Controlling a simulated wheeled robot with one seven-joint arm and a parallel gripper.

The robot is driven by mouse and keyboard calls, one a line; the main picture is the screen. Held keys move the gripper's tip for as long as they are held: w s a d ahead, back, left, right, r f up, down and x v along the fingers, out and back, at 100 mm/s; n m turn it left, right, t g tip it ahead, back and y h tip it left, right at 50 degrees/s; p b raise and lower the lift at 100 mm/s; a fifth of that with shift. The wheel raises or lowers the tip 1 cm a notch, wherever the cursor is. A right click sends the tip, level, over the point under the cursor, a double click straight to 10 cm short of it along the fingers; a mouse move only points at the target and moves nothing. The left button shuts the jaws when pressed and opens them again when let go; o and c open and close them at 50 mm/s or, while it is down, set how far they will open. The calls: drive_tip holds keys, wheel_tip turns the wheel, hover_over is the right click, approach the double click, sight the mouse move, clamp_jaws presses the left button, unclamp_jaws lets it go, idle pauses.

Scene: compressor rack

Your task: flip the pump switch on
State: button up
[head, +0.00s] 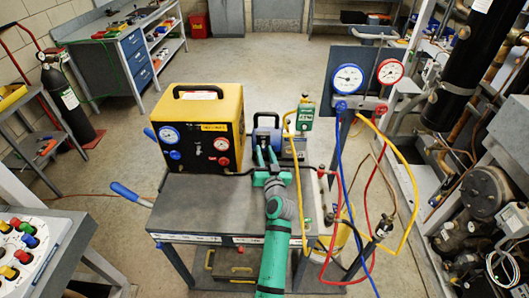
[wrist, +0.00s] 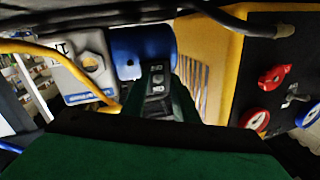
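The pump, with a blue motor (head: 266,121) and a pale grey body, stands on the cart right of the yellow machine. In the wrist view its blue motor (wrist: 128,52) fills the upper middle. A small black switch (wrist: 157,82) with pale markings shows there between my fingers; I cannot tell its position. My gripper (head: 265,153) has green fingers pointing at the pump's near side. The wrist view shows the fingers (wrist: 159,92) apart, one on each side of the switch, holding nothing. Whether a fingertip touches it is unclear. In the head view the switch is hidden.
The yellow machine (head: 199,128) with gauges stands close on the left. The grey cart top (head: 190,212) is clear at the front left.

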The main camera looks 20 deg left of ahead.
sight(264, 143)
drive_tip(key=shift+w, duration=0.25)
clamp_jaws()
drive_tip(key=shift+r, duration=0.1)
wheel_tip(264, 143, up, 2)
drive_tip(key=m+g+h, duration=0.1)
drive_tip(key=g+h, duration=0.1)
drive_tip(key=g, duration=0.2)
drive_tip(key=shift+w+d, duration=0.1)
drive_tip(key=shift+w+r+m+g+h, duration=0.15)
drive_tip(key=shift+r+g+h, duration=0.15)
drive_tip(key=shift+g, duration=0.5)
drive_tip(key=shift+w+r+m+g+h, duration=0.1)
drive_tip(key=shift+r+g+h, duration=0.2)
drive_tip(key=shift+g, duration=0.5)
drive_tip(key=shift+w+r+m+g+h, duration=0.2)
drive_tip(key=shift+g+h, duration=0.1)
drive_tip(key=shift+g, duration=0.5)
